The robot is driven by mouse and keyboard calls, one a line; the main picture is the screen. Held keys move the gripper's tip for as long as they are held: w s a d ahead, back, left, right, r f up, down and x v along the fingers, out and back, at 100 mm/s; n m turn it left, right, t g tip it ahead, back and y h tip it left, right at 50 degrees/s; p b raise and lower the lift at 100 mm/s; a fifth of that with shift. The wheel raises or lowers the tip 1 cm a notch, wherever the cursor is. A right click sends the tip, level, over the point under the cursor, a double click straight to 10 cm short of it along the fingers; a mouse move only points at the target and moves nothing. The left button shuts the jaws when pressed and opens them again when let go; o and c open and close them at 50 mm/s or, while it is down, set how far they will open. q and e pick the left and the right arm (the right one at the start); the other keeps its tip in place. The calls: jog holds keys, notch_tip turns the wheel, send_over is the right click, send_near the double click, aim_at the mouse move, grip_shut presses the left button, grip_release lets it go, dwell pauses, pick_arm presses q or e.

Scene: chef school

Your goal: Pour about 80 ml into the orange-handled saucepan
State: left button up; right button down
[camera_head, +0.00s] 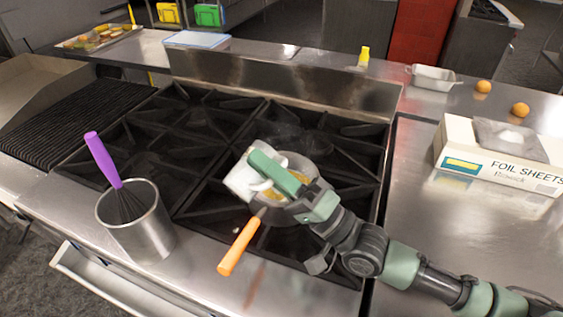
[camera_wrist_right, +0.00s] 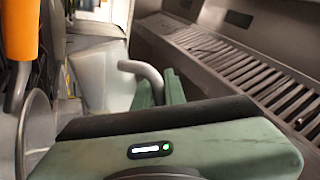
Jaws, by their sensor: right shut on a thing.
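The orange-handled saucepan (camera_head: 303,163) sits on the stove burner, its orange handle (camera_head: 240,246) pointing toward the front edge. Something yellowish shows inside it. My right gripper (camera_head: 268,172) is shut on the handle of a white jug (camera_head: 242,181) and holds it tilted above the saucepan, covering part of the pan. In the right wrist view, the pale jug (camera_wrist_right: 103,78) and its curved handle show at my fingers (camera_wrist_right: 160,88), and the orange handle (camera_wrist_right: 20,32) is at the left edge. I cannot make out a stream of liquid. My left gripper is not in view.
A metal pot (camera_head: 137,222) with a purple-handled whisk (camera_head: 103,160) stands at the front left. A foil sheets box (camera_head: 500,165) stands on the right counter. Oranges (camera_head: 520,109), a small metal tray (camera_head: 434,79) and a yellow bottle (camera_head: 364,57) are behind.

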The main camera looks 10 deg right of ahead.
jog(key=shift+w+d+r+m+t+h+p, duration=0.25)
jog(key=shift+w+d+m+t, duration=0.15)
jog(key=shift+m, duration=0.2)
jog(key=shift+w+d+r+m+t+h+p, duration=0.15)
jog(key=shift+w+d+r+m+t+p, duration=0.1)
jog(key=shift+d+m+t, duration=0.25)
jog(key=a+n+g+b, duration=0.1)
jog(key=n, duration=0.1)
jog(key=s+a+f+n+g+y, duration=0.1)
jog(key=n+g, duration=0.1)
jog(key=s+a+f+n+g+y+b, duration=0.1)
jog(key=n, duration=0.1)
jog(key=shift+s+n+b, duration=0.2)
jog(key=shift+n+b, duration=0.1)
jog(key=shift+n, duration=0.1)
jog(key=n+g, duration=0.1)
jog(key=n, duration=0.1)
jog(key=n+g, duration=0.1)
jog(key=shift+s+a+r+g, duration=0.2)
jog(key=shift+s+a+g, duration=0.05)
jog(key=shift+g, duration=0.05)
jog(key=shift+f, duration=0.1)
jog(key=shift+n, duration=0.3)
dwell(0.5)
